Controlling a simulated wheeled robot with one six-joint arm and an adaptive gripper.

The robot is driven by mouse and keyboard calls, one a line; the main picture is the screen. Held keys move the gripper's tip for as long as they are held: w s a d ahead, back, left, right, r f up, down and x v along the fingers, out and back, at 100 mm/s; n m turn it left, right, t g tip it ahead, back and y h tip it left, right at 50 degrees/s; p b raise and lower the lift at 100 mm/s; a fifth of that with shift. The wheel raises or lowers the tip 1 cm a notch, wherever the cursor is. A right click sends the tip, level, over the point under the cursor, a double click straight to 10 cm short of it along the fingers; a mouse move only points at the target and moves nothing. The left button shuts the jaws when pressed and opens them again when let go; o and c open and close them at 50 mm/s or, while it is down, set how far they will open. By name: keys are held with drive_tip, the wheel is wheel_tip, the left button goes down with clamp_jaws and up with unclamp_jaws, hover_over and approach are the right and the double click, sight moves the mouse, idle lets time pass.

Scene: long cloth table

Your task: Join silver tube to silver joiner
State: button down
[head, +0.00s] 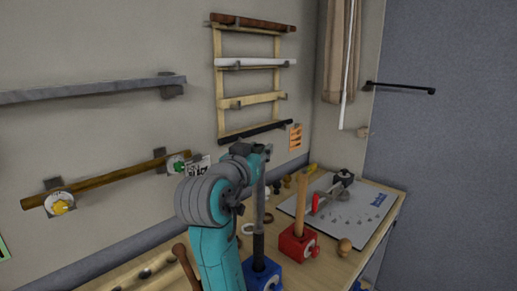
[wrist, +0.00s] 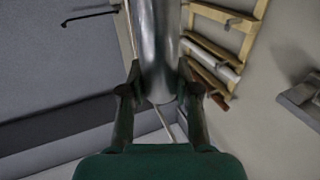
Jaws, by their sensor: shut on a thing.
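A silver tube (wrist: 158,45) fills the top middle of the wrist view, its near end between my fingers. My gripper (wrist: 160,88) is shut on it, with one dark finger on each side. In the head view my gripper (head: 249,152) is partly hidden by my teal arm. An upright grey tube (head: 261,195) shows just below and right of it. Its lower end meets a darker upright piece (head: 258,244) standing in a blue block (head: 263,273). I cannot tell whether they are joined or only line up. I cannot make out the silver joiner for certain.
A red block (head: 297,243) holding an upright wooden rod stands right of the blue block. A grey board (head: 352,212) with tools lies behind it. A wall rack (head: 249,82) holds several bars. A brown rod (head: 105,181) is mounted on the left wall.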

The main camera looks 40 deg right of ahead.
drive_tip(key=shift+f, duration=1.55)
drive_tip(key=c, duration=0.8)
unclamp_jaws()
drive_tip(key=shift+o, duration=0.2)
wheel_tip(320, 180, up, 10)
